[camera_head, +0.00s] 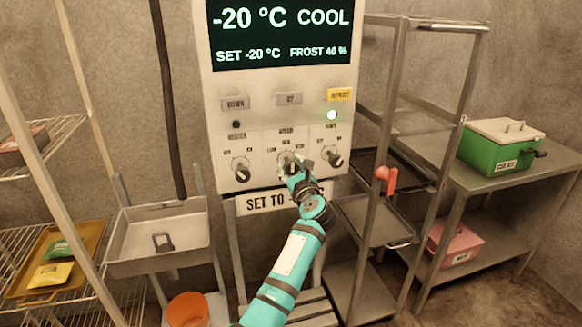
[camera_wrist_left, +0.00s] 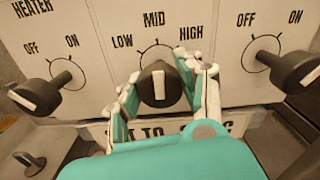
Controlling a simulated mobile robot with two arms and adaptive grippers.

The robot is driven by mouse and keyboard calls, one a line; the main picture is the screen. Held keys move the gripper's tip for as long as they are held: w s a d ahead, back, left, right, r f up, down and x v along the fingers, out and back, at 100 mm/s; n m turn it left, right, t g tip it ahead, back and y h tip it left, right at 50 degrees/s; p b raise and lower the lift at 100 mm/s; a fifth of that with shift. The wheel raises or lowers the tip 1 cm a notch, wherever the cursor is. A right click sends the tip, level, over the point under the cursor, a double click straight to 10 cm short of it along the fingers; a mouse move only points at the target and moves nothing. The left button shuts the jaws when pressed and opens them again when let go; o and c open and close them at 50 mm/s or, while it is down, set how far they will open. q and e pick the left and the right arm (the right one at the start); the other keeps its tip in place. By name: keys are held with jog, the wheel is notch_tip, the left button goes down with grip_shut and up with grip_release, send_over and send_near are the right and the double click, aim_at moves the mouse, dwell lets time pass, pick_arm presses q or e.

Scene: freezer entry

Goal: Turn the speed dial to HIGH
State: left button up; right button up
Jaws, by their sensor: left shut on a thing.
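The speed dial (camera_wrist_left: 158,88) is a dark knob with a white mark, the middle one of three on the white control panel (camera_head: 225,100). In the left wrist view its mark points straight up, toward MID; LOW is printed to its left and HIGH to its right. My left gripper (camera_wrist_left: 160,84) is shut on the dial, with one finger on each side. In the head view my left gripper (camera_head: 298,172) hides part of the dial. My right gripper is not in view.
The heater knob (camera_wrist_left: 42,88) is left of the dial and another OFF/ON knob (camera_wrist_left: 292,68) is right. A display (camera_head: 281,35) reads -20 °C COOL. Below are a metal tray (camera_head: 130,250) and an orange bucket (camera_head: 188,310); at right, a shelf holds a green cooler (camera_head: 490,155).

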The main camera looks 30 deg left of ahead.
pick_arm(q)
jog(key=m+p, duration=0.2)
jog(key=m, duration=0.1)
jog(key=m+p, duration=0.2)
jog(key=shift+r, duration=0.25)
jog(key=shift+f+m+p, duration=0.15)
jog(key=shift+m+p, duration=1.15)
jog(key=shift+m, duration=0.9)
jog(key=o, duration=1.2)
jog(key=shift+o, duration=0.2)
notch_tip(320, 180, up, 10)
jog(key=shift+f, duration=0.15)
jog(key=shift+w, duration=0.1)
jog(key=shift+c, duration=0.2)
